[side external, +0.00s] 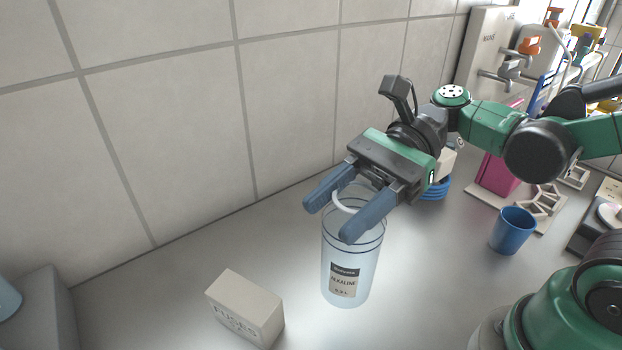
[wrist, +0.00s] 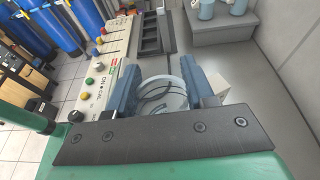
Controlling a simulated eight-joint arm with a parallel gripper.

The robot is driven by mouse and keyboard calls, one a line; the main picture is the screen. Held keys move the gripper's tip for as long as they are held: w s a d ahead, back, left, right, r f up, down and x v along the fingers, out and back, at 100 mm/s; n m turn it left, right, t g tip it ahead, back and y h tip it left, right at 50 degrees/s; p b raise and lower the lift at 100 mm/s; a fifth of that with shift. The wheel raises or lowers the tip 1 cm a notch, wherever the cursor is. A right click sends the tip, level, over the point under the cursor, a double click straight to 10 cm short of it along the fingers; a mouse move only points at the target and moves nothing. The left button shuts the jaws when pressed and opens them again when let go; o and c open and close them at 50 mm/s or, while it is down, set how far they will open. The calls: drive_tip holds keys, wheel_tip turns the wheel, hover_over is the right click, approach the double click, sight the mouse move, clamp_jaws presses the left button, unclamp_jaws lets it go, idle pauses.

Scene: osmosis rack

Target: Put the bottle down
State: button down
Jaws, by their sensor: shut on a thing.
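A clear, pale blue bottle (side external: 349,262) with an "ALKALINE" label stands upright at the middle of the grey counter in the side external view. My gripper (side external: 338,221) comes from the right, with its blue fingers on both sides of the bottle's white-ringed neck. It is shut on the bottle. In the wrist view, the bottle's round top (wrist: 163,100) shows between the two fingers (wrist: 162,88). The bottle's base looks at or very near the counter; I cannot tell whether it touches.
A beige "FUSES" box (side external: 245,308) lies left of the bottle. A blue cup (side external: 512,230) stands to the right, near a pink container (side external: 497,175) and a beige rack. A tiled wall (side external: 170,110) runs behind. A grey block (side external: 38,312) stands at the far left.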

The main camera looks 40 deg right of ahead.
sight(362, 269)
drive_tip(key=shift+s+a+f+n+g, duration=0.1)
drive_tip(key=shift+s+f+n+g, duration=0.3)
drive_tip(key=shift+f, duration=0.75)
drive_tip(key=shift+s+a+f+n+g, duration=0.15)
drive_tip(key=shift+s+f+g, duration=0.4)
drive_tip(key=shift+f, duration=0.65)
drive_tip(key=shift+s+d+f+n+g, duration=0.1)
drive_tip(key=shift+s+f+n+g, duration=0.35)
drive_tip(key=shift+f, duration=0.7)
drive_tip(key=shift+s, duration=0.1)
drive_tip(key=shift+c, duration=1.2)
unclamp_jaws()
